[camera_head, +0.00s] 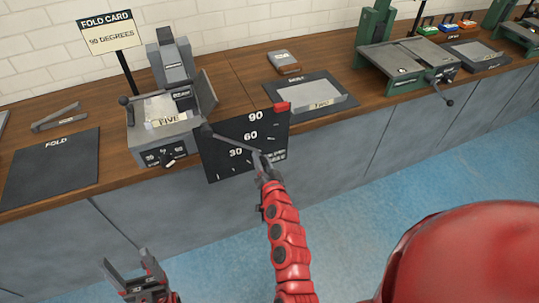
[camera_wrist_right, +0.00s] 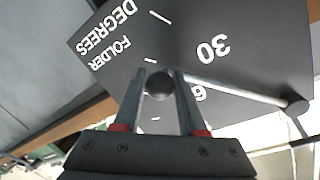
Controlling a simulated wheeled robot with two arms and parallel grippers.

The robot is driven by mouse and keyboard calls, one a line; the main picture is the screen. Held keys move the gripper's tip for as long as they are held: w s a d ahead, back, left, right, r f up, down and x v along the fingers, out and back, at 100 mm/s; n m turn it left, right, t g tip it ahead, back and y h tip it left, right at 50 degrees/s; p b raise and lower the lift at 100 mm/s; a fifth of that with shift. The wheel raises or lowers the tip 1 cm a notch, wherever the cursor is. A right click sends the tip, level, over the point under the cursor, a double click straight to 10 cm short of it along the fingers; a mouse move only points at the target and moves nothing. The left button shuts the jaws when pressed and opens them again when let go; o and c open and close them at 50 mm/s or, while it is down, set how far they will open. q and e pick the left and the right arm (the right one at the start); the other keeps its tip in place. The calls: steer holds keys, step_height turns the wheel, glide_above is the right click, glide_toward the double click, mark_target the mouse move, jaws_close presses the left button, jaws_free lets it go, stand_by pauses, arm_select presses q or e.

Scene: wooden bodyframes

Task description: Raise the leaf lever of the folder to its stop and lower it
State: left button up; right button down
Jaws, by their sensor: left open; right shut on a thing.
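The folder (camera_head: 160,110) is a grey machine on the bench, with a label reading FIVE on its bed. My right gripper (camera_head: 262,157) is shut on the lever's dark round knob (camera_wrist_right: 159,83), which shows between the fingers in the wrist view. My left gripper (camera_head: 130,272) is open and empty, low in front of the bench.
A sign (camera_head: 108,31) reads FOLD CARD, 90 DEGREES. A black FOLD mat (camera_head: 52,168) lies left of the folder. A dark mat (camera_head: 325,115) with a grey sheet (camera_head: 310,98) lies to its right, then a green machine (camera_head: 400,65). Blue floor is clear at right.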

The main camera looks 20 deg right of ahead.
steer(key=a+f+m+y+b, duration=0.1)
steer(key=a+f+m+b, duration=0.1)
steer(key=a, duration=0.5)
steer(key=a+f+m+y+b, duration=0.1)
steer(key=a+f+m+b, duration=0.2)
steer(key=a+m, duration=0.3)
steer(key=shift+s+a+f+g, duration=0.3)
steer(key=shift+a+f, duration=0.25)
steer(key=shift+a, duration=0.3)
steer(key=c, duration=0.9)
jaws_free()
steer(key=shift+o, duration=0.7)
steer(key=shift+w+a, duration=0.1)
